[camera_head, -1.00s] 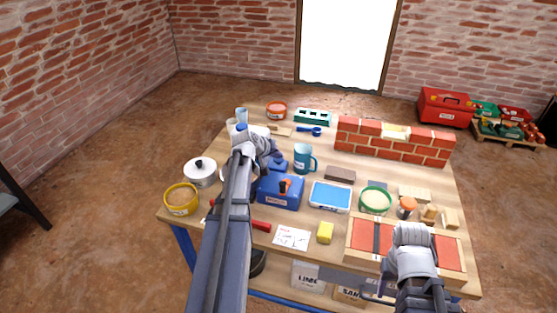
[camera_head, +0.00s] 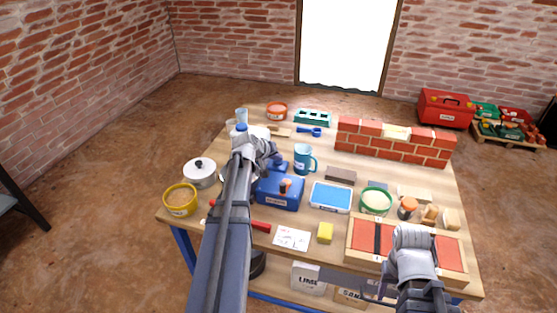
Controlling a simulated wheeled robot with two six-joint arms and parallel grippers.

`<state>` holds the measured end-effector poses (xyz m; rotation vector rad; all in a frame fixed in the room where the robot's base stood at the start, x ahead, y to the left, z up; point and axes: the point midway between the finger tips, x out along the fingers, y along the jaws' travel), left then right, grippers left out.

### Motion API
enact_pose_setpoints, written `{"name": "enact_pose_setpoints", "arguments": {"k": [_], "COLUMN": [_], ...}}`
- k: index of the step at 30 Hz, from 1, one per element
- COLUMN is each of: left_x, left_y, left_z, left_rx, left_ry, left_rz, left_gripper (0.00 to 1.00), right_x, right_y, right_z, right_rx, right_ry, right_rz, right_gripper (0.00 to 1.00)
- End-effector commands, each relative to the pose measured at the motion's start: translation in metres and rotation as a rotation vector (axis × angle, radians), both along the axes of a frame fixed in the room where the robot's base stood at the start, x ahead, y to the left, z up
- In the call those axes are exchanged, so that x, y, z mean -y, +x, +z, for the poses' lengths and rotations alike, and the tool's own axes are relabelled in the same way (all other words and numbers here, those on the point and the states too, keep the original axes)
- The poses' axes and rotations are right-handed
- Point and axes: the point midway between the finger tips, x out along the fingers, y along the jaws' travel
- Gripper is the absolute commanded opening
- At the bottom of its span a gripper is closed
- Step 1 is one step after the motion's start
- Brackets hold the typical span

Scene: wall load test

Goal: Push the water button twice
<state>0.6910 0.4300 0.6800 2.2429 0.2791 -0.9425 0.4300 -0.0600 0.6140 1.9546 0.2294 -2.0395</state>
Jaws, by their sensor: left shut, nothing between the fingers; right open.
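My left gripper (camera_head: 276,160) is over the left-middle of the table, shut and empty, just behind a blue box (camera_head: 283,195). The box has a pale label on its front and a small orange-brown part (camera_head: 285,186) on it. A blue rounded part (camera_head: 280,168) shows beside the fingertips; I cannot tell whether they touch it. I cannot make out which part is the water button. My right gripper (camera_head: 411,240) is open over the red-and-wood box at the front right; its fingers are barely visible.
A blue mug (camera_head: 303,159) stands right of my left gripper. A white pot (camera_head: 200,173) and yellow tub (camera_head: 181,200) are at the left. A blue tray (camera_head: 331,197), green bowl (camera_head: 376,201) and yellow sponge (camera_head: 325,232) sit in front. A brick wall (camera_head: 394,145) stands at the back right.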

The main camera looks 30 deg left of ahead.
Motion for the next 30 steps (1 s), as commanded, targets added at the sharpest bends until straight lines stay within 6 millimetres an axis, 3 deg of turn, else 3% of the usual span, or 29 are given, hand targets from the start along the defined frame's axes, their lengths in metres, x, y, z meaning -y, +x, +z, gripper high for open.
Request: {"name": "enact_pose_setpoints", "arguments": {"k": [15, 30], "left_x": [0.000, 0.000], "left_y": [0.000, 0.000], "left_z": [0.022, 0.028], "left_rx": [-0.001, 0.000], "left_ry": [0.000, 0.000], "left_rz": [-0.001, 0.000], "left_gripper": [0.00, 0.00], "right_x": [0.000, 0.000], "right_y": [0.000, 0.000], "right_z": [0.022, 0.028], "right_rx": [0.000, 0.000], "right_ry": [0.000, 0.000], "right_rz": [0.000, 0.000], "right_gripper": [0.50, 0.50]}}
